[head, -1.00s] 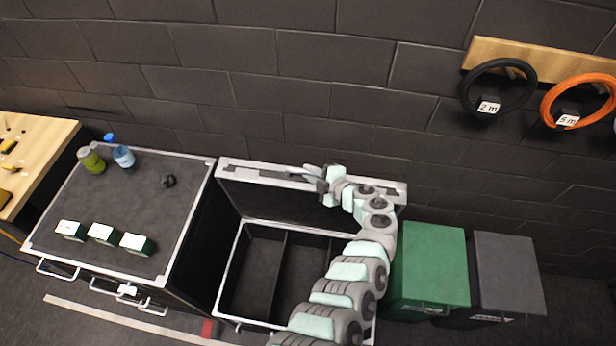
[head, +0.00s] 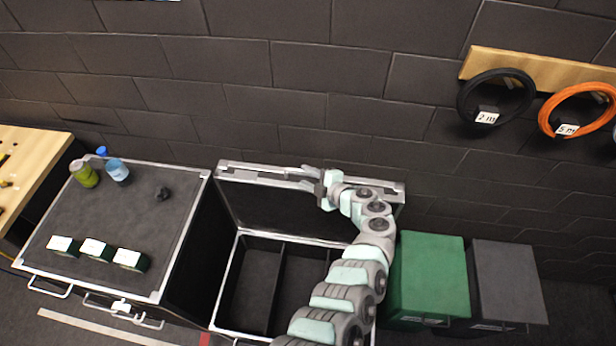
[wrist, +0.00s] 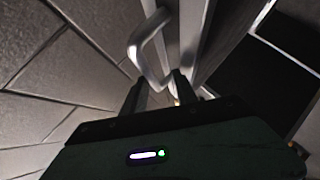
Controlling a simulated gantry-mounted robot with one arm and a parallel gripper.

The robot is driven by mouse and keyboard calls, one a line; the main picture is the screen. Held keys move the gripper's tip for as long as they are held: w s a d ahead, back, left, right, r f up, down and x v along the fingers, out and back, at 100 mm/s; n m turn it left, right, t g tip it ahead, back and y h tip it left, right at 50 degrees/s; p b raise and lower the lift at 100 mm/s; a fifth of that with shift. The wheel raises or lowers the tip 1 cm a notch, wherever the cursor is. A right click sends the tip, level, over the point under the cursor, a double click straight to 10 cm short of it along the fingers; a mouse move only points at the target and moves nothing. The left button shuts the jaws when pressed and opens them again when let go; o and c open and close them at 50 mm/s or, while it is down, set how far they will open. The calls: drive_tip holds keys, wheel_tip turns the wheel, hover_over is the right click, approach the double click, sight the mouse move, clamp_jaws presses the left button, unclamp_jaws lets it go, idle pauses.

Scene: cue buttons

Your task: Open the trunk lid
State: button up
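The trunk (head: 240,262) has a dark, two-compartment inside and a pale metal rim. Its lid (head: 245,176) stands raised at the back, near the wall, with its dark inner face showing. My gripper (head: 317,188) is at the lid's top edge, right of its middle. In the wrist view my gripper's fingers (wrist: 160,88) are spread apart. A pale metal handle (wrist: 148,42) on the lid lies just beyond and partly between the fingertips. Any contact between fingers and handle is unclear. My arm hides the trunk's right side.
A dark case (head: 120,215) stands left of the trunk, with a green can (head: 84,174), a blue-and-white bottle (head: 117,169), a dark knob (head: 163,194) and small boxes (head: 95,250) on top. Green (head: 430,275) and grey (head: 505,280) bins stand right. Coiled hoses hang on the wall.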

drive_tip(key=p+v, duration=0.1)
drive_tip(key=v, duration=0.9)
drive_tip(key=shift+s+d+r, duration=0.2)
drive_tip(key=shift+s, duration=0.05)
idle(0.3)
